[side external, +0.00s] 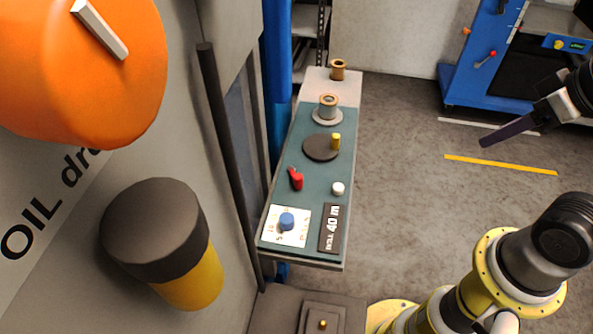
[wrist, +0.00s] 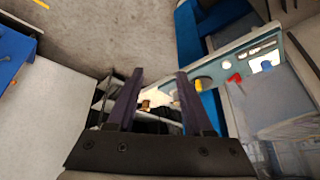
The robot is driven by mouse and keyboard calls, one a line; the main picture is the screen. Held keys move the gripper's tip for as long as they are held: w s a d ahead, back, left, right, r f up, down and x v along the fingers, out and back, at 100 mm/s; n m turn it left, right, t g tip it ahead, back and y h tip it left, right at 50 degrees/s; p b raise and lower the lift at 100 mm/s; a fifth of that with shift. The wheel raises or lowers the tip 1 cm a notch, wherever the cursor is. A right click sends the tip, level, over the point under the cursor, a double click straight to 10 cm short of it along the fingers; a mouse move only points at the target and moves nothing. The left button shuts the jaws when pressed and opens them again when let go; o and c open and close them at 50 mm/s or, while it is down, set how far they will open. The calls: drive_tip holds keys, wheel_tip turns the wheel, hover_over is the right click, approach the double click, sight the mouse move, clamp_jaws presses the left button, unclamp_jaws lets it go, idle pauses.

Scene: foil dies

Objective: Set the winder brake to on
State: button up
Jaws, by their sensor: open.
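The winder panel (side external: 312,180) is a long green-topped bench. A small red lever (side external: 296,179), the likeliest winder brake, sits on it left of a white button (side external: 338,188); I read no on or off mark. Its handle points to the upper left. The red lever also shows at right in the wrist view (wrist: 234,78). A dark disc (side external: 318,149) with a yellow knob (side external: 335,141) is behind it. My gripper (side external: 483,143) is open and empty, in the air well right of the panel. Its two dark fingers (wrist: 160,75) are apart in the wrist view.
A blue knob (side external: 287,221) on a white dial and a 40 m plate (side external: 332,228) are at the panel's near end. A spool (side external: 328,107) stands farther back. A dark post (side external: 228,160) borders the left. A blue machine (side external: 512,65) stands back right. Open floor lies between.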

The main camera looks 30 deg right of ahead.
drive_tip(key=w+a+r+m, duration=0.2)
drive_tip(key=w+r+m, duration=0.3)
drive_tip(key=r, duration=0.2)
drive_tip(key=g, duration=0.6)
hover_over(298, 176)
wheel_tip(298, 176, down, 8)
drive_tip(key=shift+m, duration=0.4)
wheel_tip(298, 176, down, 12)
clamp_jaws()
